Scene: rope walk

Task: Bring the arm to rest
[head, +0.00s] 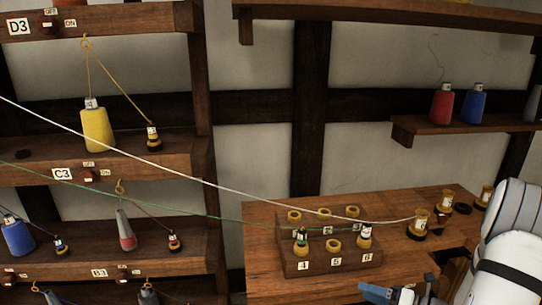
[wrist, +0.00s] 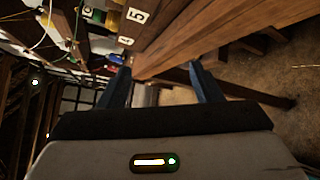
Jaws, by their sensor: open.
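My gripper (wrist: 160,82) is open in the wrist view, with nothing between its two dark blue fingers. In the head view my gripper (head: 390,293) shows at the bottom edge, in front of the wooden table (head: 400,205) and partly cut off. My white arm comes in from the right edge. In the wrist view the fingers point at a wooden edge beside white number labels, and no object touches them.
A wooden block (head: 333,262) on the table has several holders, two with spools. A white thread (head: 220,185) and a green thread (head: 150,203) cross the view to the table. A shelf (head: 100,165) with thread cones stands left. Floor (wrist: 280,130) lies right in the wrist view.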

